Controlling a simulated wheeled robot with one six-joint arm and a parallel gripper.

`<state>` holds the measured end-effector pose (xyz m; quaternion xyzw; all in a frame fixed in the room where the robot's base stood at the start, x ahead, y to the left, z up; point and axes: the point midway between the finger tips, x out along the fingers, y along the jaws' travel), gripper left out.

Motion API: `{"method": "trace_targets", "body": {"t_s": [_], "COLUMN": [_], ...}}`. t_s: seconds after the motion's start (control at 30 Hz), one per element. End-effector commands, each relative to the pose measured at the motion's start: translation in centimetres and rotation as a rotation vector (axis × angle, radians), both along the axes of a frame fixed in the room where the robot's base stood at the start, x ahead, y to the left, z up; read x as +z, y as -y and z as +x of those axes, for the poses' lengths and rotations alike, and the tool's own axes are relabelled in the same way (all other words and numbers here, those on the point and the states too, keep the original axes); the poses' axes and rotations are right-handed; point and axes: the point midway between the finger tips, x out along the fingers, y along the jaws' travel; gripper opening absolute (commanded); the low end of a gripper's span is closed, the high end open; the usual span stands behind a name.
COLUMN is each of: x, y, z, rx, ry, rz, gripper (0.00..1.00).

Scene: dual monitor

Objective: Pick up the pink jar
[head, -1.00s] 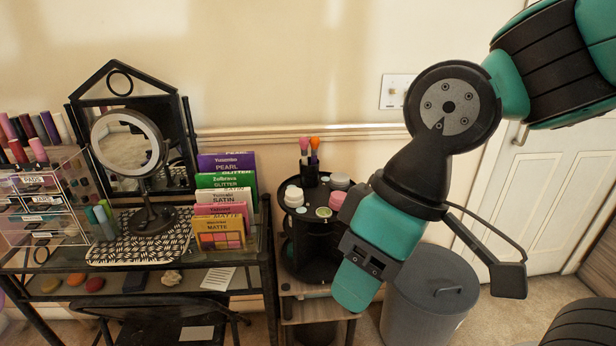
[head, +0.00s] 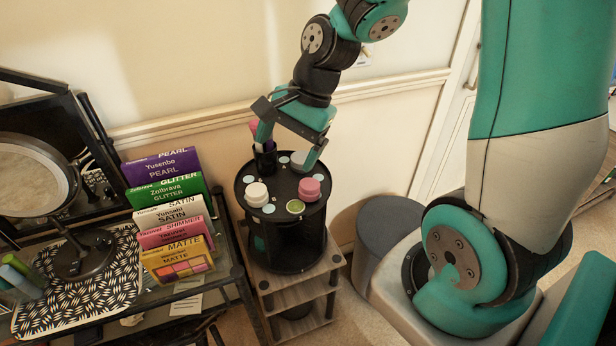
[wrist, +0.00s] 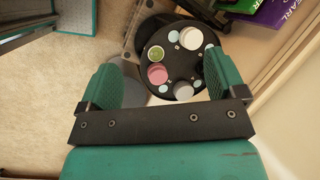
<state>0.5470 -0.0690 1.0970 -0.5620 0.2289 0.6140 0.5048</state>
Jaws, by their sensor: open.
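The pink jar (head: 309,189) stands upright on the top of a round black carousel (head: 281,222), at its right side. In the wrist view the pink jar (wrist: 157,74) shows between my two fingers, farther away than their tips. My gripper (head: 290,146) is open and empty, above the back part of the carousel. Its fingers point down and stand apart from the pink jar. The fingers also frame the wrist view (wrist: 160,76). A grey-white jar (head: 299,158) is partly hidden behind one finger.
A white jar (head: 257,194) and a green-topped jar (head: 295,206) stand near the pink jar. A black brush cup (head: 265,160) is at the back of the carousel. Palettes (head: 172,215) and a mirror stand left; a grey bin (head: 391,235) stands right.

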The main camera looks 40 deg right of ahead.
Motion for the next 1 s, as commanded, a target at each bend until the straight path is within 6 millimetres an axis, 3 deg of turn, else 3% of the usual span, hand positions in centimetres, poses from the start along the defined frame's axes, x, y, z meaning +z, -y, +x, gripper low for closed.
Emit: {"method": "trace_targets", "body": {"t_s": [0.03,0.2,0.3,0.4,0.53,1.0], "x": [-0.2,-3.3,-4.8,-5.7,-7.2,-15.8], "y": [3.0,10.8,13.8,15.5,15.9,12.9], "z": [1.2,2.9,2.8,2.7,2.8,5.3], "rx": [-0.237,-0.902,-1.154,-1.298,-1.363,-1.357], "ry": [-0.076,-0.26,-0.33,-0.367,-0.389,-0.386], "rz": [0.033,0.143,0.193,0.225,0.24,0.238], "gripper": [0.89,0.89,0.89,0.89,0.89,0.89]}}
